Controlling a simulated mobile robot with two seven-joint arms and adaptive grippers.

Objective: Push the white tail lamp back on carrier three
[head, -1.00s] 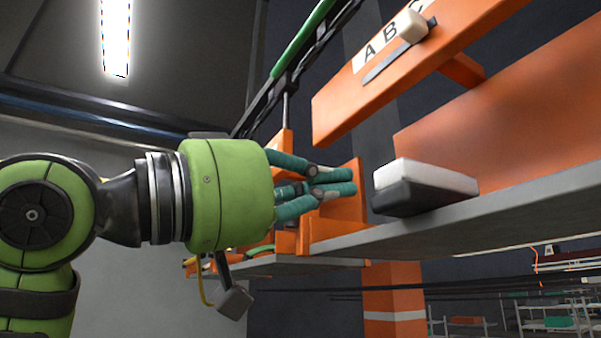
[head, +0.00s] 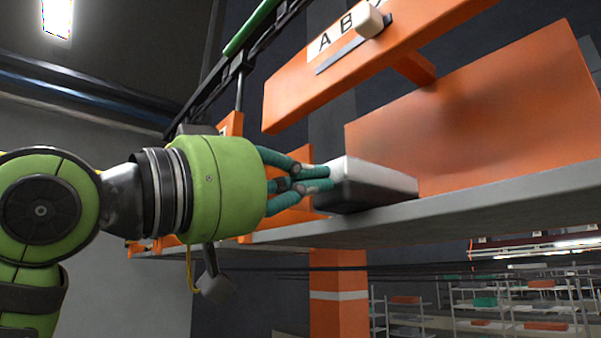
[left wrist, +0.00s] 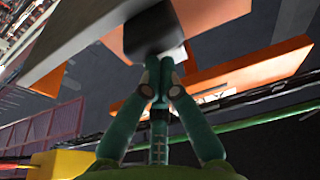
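The white tail lamp (head: 375,177), white on top with a dark lower part, sits on the grey shelf of an orange carrier (head: 450,210). My left gripper (head: 325,179) is shut, with its teal fingers together and nothing seen between them. Its fingertips are at the lamp's left end and look to be touching it. In the left wrist view the fingertips (left wrist: 158,68) meet just below the lamp's dark end (left wrist: 155,32). The carrier's number cannot be read. My right gripper is not in view.
An orange panel (head: 490,110) stands behind the lamp. An orange beam (head: 300,92) with a letter label and a white slider (head: 368,20) hangs above. The shelf is clear to the right of the lamp. Racks (head: 520,305) stand in the background.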

